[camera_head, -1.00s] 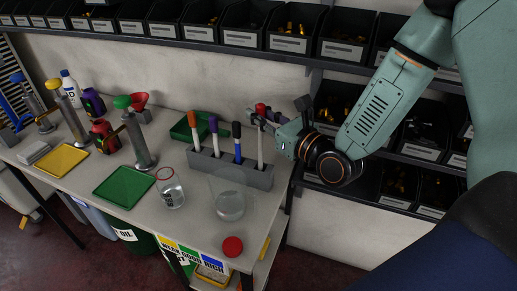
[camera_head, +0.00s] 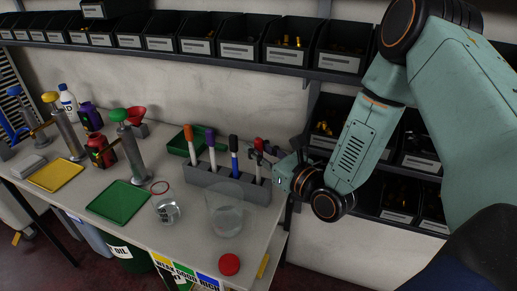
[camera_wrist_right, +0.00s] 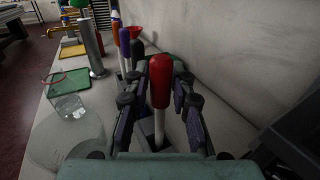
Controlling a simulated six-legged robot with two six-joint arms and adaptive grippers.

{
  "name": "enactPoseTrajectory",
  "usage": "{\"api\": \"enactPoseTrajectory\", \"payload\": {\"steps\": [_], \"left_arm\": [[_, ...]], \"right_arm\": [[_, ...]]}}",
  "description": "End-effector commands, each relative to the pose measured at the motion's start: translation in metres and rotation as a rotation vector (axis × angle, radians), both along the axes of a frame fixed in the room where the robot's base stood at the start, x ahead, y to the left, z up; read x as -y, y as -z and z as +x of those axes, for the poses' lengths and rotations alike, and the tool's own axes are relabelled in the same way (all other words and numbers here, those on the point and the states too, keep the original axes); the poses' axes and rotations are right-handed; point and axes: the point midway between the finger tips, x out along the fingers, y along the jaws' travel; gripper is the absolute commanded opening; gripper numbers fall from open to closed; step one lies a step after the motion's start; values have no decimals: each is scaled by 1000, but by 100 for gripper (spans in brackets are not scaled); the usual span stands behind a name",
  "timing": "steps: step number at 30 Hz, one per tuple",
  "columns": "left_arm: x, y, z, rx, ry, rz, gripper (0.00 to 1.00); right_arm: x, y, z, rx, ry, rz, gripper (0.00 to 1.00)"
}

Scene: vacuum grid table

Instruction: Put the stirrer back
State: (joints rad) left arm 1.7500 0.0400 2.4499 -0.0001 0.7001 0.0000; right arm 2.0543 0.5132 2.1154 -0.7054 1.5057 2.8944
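The red-topped stirrer (camera_head: 258,168) stands upright at the right end of the grey rack (camera_head: 200,178), its top about level with the others. In the right wrist view, the fingers of this gripper (camera_wrist_right: 160,72) stand on both sides of the red handle (camera_wrist_right: 160,82), apart, with small gaps visible. The lower end of the stirrer is hidden in the rack. My left gripper is not in view.
A large beaker (camera_head: 226,222) stands close in front of the rack, with a smaller beaker (camera_head: 166,212) to its left. A red lid (camera_head: 229,264) lies near the front edge. Green (camera_head: 118,203) and yellow (camera_head: 56,173) trays lie left. Shelf bins (camera_head: 333,46) hang above.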

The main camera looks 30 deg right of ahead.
Motion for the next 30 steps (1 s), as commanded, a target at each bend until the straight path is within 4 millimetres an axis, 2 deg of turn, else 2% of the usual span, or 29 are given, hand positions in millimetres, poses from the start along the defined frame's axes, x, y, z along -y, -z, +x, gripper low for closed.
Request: {"api": "enactPoseTrajectory", "payload": {"steps": [1, 5, 16, 30], "left_arm": [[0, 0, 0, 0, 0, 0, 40], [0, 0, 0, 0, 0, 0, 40], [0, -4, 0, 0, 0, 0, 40], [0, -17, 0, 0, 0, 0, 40]], "right_arm": [[0, -1, 0, 0, 0, 0, 30], [0, -1, 0, 0, 0, 0, 40], [0, -4, 0, 0, 0, 0, 40], [17, -3, -58, -3, 6, 4, 40]]}}
